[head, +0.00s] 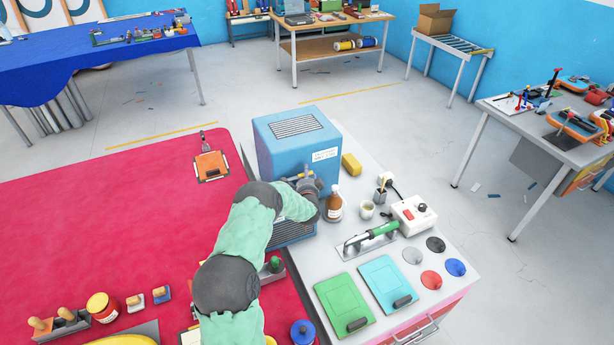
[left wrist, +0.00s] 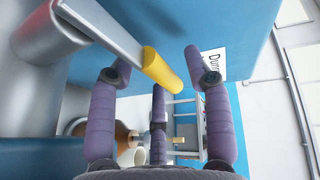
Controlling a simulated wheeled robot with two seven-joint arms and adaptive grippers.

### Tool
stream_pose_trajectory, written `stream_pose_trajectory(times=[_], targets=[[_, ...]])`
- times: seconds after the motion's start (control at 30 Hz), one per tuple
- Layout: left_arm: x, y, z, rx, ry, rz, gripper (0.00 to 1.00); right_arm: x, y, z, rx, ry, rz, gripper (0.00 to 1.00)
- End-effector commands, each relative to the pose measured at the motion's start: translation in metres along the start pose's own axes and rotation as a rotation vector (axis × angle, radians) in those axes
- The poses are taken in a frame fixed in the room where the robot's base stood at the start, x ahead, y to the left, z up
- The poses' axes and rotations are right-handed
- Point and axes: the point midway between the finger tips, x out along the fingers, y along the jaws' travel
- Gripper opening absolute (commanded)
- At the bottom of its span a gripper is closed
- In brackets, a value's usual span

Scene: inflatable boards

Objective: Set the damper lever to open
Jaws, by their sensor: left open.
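The damper lever (left wrist: 113,35) is a flat grey bar with a yellow grip at its end, and it slants down to the right in the left wrist view. It joins a grey metal cylinder (left wrist: 50,38) beside the blue box (head: 265,140). In the head view the yellow grip (head: 305,175) shows small against the box front, partly hidden by my arm. My left gripper (left wrist: 154,72) is open, its purple fingers spread around the yellow grip with gaps on both sides. In the head view the left gripper (head: 308,185) is at the box front. My right gripper is not in view.
A brown bottle (head: 335,206), a cup (head: 367,210) and a yellow block (head: 351,164) stand close right of the box. A red mat (head: 120,215) covers the left.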

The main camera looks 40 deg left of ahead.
Motion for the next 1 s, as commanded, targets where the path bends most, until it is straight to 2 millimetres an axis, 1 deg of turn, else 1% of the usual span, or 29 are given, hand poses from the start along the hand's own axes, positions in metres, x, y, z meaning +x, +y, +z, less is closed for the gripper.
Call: stream_pose_trajectory(times=[0.3, 0.33, 0.37, 0.4, 0.5, 0.77, 1.0], targets=[[0.002, 0.000, 0.000, 0.000, 0.000, 0.000, 0.50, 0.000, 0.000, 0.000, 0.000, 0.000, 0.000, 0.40], [0.002, 0.000, 0.000, 0.000, 0.000, 0.000, 0.44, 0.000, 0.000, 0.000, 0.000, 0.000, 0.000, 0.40], [0.002, 0.000, 0.000, 0.000, 0.000, 0.000, 0.36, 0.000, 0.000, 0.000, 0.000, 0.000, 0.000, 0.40], [0.002, 0.000, 0.000, 0.000, 0.000, 0.000, 0.24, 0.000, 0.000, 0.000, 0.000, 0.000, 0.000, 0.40], [0.002, 0.000, 0.000, 0.000, 0.000, 0.000, 0.00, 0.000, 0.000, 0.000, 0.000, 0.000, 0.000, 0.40], [0.002, 0.000, 0.000, 0.001, 0.005, 0.001, 0.00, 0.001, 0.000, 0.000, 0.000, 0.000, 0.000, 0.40], [-0.003, 0.003, -0.001, 0.014, 0.066, 0.005, 0.00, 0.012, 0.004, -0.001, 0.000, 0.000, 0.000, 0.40]])
